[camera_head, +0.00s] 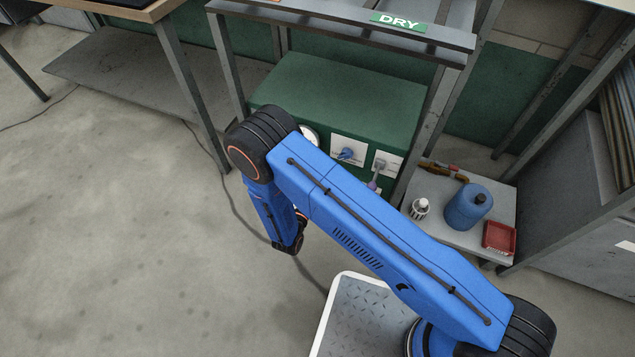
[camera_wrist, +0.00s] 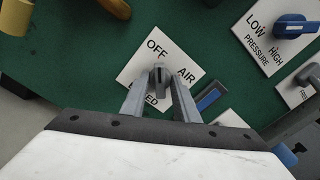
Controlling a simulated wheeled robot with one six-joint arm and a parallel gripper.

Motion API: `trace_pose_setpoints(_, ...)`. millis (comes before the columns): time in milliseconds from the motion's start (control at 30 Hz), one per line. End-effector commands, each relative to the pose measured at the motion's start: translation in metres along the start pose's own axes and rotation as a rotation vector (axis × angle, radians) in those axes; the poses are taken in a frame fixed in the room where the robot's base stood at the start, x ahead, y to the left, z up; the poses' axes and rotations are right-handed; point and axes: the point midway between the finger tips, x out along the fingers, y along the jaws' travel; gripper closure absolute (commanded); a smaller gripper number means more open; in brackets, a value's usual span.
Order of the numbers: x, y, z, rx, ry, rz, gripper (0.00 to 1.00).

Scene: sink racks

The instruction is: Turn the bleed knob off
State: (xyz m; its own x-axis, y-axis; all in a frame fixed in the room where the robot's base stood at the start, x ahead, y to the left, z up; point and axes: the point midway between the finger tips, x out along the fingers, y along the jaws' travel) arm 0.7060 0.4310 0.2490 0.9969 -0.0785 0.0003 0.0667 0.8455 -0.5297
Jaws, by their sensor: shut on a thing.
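The bleed knob (camera_wrist: 160,75) is a small grey knob on a white plate (camera_wrist: 133,69) in the wrist view. The plate reads OFF, AIR and a partly covered word ending in "ED". My gripper (camera_wrist: 159,76) has its two grey fingers closed on the knob, one at each side. The fingers cover part of the plate, and I cannot tell exactly which mark the knob points to. In the head view my arm hides the bleed knob and the fingers.
A green box (camera_head: 345,95) stands under the DRY rack (camera_head: 340,26). A blue pressure knob (camera_wrist: 295,26) and a grey tap (camera_wrist: 312,74) are to the right. A blue bottle (camera_head: 466,207) and a red tray (camera_head: 499,238) sit on a low shelf.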

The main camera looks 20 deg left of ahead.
Motion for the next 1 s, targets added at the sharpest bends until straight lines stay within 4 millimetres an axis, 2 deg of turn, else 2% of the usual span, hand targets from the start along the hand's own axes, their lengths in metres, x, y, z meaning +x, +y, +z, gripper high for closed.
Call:
trace_pose_setpoints(633, -0.0012, 0.0004, -0.001, -0.049, 0.001, 0.002, 0.95)
trace_pose_setpoints(667, -0.0012, 0.0004, -0.001, -0.049, 0.001, 0.002, 0.65)
trace_pose_setpoints(700, -0.0012, 0.0004, -0.001, -0.048, 0.0, 0.002, 0.56)
trace_pose_setpoints(1000, -0.0008, 0.0002, -0.0003, -0.047, 0.0, 0.001, 0.54)
